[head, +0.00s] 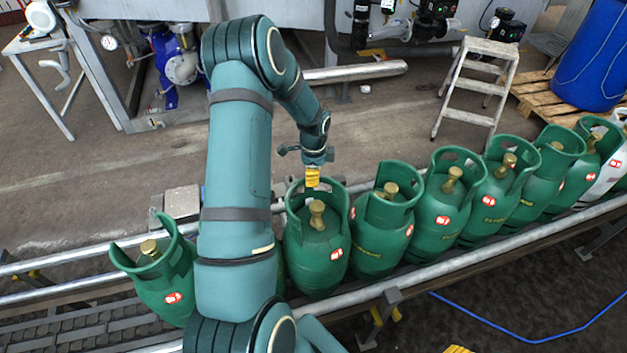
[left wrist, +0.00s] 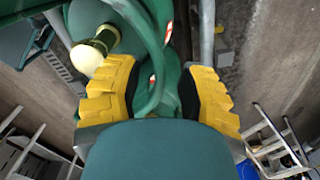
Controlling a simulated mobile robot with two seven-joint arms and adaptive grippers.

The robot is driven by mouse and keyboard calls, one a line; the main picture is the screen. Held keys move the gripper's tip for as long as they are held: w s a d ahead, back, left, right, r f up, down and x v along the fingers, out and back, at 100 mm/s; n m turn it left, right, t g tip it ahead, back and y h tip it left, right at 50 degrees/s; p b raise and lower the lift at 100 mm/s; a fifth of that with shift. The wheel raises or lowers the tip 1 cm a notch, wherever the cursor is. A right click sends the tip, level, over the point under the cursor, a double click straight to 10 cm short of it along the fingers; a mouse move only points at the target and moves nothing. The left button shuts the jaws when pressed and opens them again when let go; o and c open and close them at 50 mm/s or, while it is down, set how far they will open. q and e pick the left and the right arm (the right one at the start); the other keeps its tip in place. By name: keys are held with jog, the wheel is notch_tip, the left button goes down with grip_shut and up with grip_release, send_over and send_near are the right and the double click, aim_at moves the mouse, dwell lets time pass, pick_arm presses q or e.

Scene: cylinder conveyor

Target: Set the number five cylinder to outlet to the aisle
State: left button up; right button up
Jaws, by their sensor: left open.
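Several green gas cylinders stand in a row on the conveyor, each with a collar, a brass valve and a red-white sticker. I cannot read which is number five. My left gripper (head: 312,178) is at the rear collar of the green cylinder (head: 318,258) just right of my arm. In the left wrist view its yellow fingers (left wrist: 158,92) are open, with part of a green collar (left wrist: 155,70) between them and a brass valve (left wrist: 95,52) beside the left finger. I see no clear grip. A yellow ribbed tip at the head view's bottom edge may be my right gripper (head: 458,349).
The conveyor's front rail (head: 440,270) runs across the view. A tilted green cylinder (head: 160,275) stands at the left end; my arm hides part of the row. Behind are a step stool (head: 478,85), a pallet (head: 545,95) and a blue drum (head: 597,55). Bare floor lies between.

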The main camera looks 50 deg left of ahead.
pick_arm(q)
notch_tip(320, 180, up, 9)
jog(key=shift+f, duration=0.15)
jog(key=shift+s, duration=0.1)
dwell(0.6)
